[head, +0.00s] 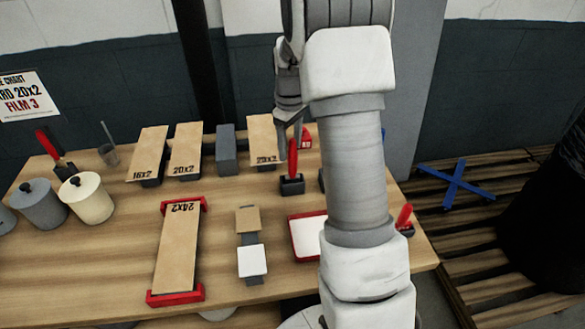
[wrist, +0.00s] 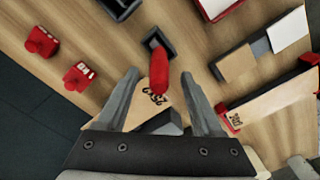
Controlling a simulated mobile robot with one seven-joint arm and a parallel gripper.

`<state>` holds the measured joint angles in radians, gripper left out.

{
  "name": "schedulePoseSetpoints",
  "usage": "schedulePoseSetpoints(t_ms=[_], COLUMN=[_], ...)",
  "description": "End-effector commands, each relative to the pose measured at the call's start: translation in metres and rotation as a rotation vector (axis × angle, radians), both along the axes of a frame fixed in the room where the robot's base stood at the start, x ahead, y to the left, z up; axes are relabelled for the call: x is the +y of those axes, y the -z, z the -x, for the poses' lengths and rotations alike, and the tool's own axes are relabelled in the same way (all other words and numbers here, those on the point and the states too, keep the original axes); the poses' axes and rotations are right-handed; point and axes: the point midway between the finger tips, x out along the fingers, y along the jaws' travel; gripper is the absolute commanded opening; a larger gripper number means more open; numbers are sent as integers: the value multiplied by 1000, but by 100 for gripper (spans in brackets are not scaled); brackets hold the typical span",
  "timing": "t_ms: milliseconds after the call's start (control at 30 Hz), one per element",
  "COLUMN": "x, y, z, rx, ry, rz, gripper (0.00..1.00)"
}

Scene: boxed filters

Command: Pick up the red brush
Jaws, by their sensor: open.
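A red handle (head: 293,160), which looks like the brush, stands upright in a small dark holder (head: 292,186) at the back middle of the table. In the wrist view the red handle (wrist: 159,72) rises from the dark holder (wrist: 151,37) toward the camera. My gripper (head: 290,142) is open around its top end. The fingers (wrist: 160,75) sit on either side of the handle, with gaps on both sides. The brush's lower end is hidden in the holder.
Boxed filters (head: 147,155) line the back of the table, beside a grey block (head: 226,150). A filter lies in a red-ended holder (head: 178,250). A red-rimmed tray (head: 306,237) is near my arm. Lidded pots (head: 86,198) stand left. Bare wood shows between them.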

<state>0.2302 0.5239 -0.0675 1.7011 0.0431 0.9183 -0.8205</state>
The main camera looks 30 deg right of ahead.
Motion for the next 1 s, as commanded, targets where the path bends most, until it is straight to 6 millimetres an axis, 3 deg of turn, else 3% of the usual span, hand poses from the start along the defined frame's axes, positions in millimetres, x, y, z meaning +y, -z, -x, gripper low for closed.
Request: schedulePoseSetpoints(t_ms=[233,500,800,1000], x=[-1,-4,-4,-4], y=[19,56,60,60], z=[2,5,5,4], rx=[2,2,0,0], ry=[0,0,0,0], rz=[0,1,1,1], gripper=[68,68,68,32])
